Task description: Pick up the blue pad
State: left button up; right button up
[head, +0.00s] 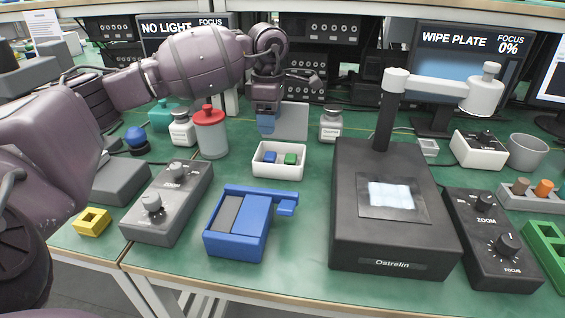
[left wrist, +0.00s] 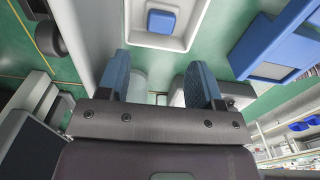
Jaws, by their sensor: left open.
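The blue pad (head: 269,157) lies in a small white tray (head: 278,173) at mid-table, left of a green pad (head: 290,159). In the left wrist view the blue pad (left wrist: 161,21) shows near the top edge, inside the tray (left wrist: 150,42). It lies ahead of my left gripper (left wrist: 158,82), sideways between the lines of the two fingers. In the head view my left gripper (head: 266,125) points down just behind and above the tray, with blue fingertips. It is open and holds nothing. My right gripper is not in view.
A red-capped jar (head: 210,134) stands left of the tray and a small bottle (head: 331,125) right of it, behind. A blue slotted box (head: 237,228) lies in front. The black lit stage (head: 394,238) with its raised arm stands to the right. A grey knob box (head: 166,205) is front left.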

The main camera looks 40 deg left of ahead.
aim_at(270, 155)
pick_arm(q)
notch_tip(270, 155, down, 11)
jog(key=b, duration=0.2)
jog(key=shift+s+r+b, duration=0.1)
jog(key=shift+r+b, duration=0.05)
jog(key=shift+b, duration=0.25)
jog(key=shift+r, duration=0.1)
jog(key=c, duration=0.6)
